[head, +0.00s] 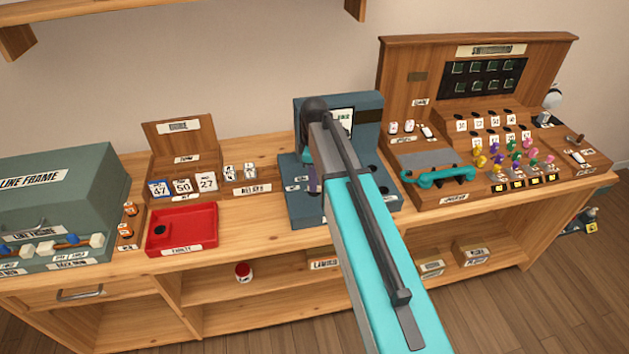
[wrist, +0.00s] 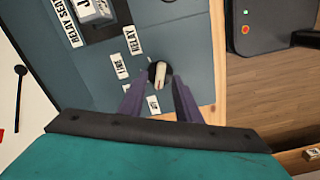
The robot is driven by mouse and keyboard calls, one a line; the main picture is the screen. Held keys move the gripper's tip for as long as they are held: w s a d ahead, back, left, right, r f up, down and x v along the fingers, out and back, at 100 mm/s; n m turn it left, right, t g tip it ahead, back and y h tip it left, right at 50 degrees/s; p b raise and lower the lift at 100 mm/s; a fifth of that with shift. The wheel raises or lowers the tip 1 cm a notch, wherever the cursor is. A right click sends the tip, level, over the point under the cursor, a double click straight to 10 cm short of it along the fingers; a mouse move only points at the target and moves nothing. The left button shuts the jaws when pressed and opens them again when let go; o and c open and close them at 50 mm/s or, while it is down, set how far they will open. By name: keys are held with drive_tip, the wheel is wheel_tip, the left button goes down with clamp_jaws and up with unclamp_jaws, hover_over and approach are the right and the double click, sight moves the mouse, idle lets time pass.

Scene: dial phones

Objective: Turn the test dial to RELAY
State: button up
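The test dial (wrist: 158,75) is a dark round disc with a cream pointer knob on the blue-grey test set (wrist: 185,40). White labels surround it: RELAY (wrist: 130,38) at its upper left, LINE (wrist: 119,65) at its left, and smaller ones below that I cannot read. The knob lies lengthwise in the wrist view; which end is its pointer is unclear. My gripper (wrist: 159,77) has two purple fingers, apart, one on each side of the knob, with gaps visible. In the head view the test set (head: 300,206) stands mid-bench and my arm hides the dial.
A red tray (head: 183,232) and a card box (head: 180,135) stand left of the test set, with the grey-green line frame (head: 55,195) beyond. A wooden switchboard (head: 393,75) with a teal handset (head: 438,177) stands to the right. Bare bench shows along the front edge.

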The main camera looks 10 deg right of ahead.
drive_tip(key=shift+f, duration=0.8)
clamp_jaws()
